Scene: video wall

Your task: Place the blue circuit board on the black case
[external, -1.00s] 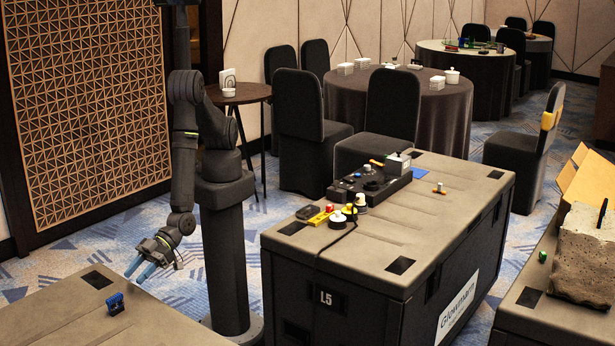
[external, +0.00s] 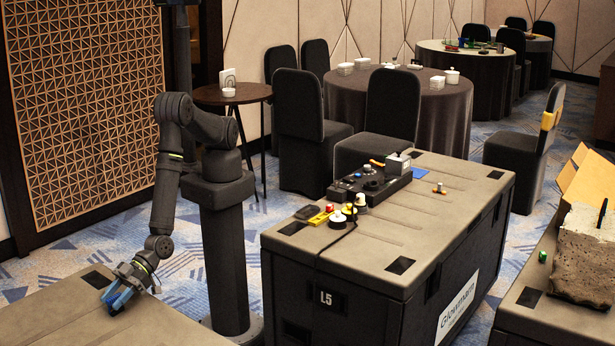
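My gripper (external: 117,296) points down at the top of the case at the lower left, its blue fingertips low over the surface. The blue circuit board is where the fingers are; only a bit of blue shows there, and I cannot tell board from fingers. Whether the fingers are closed on it is not clear. A large black case (external: 330,282) marked L5, with a grey-brown top, stands in the centre, to the right of my gripper.
On the L5 case's top lie a black control box (external: 370,187), a yellow tool (external: 320,218), small round pieces and a blue sheet (external: 427,172). Its front right top is clear. The lower-left case top (external: 60,318) looks otherwise clear. A rough stone block (external: 585,258) stands at right.

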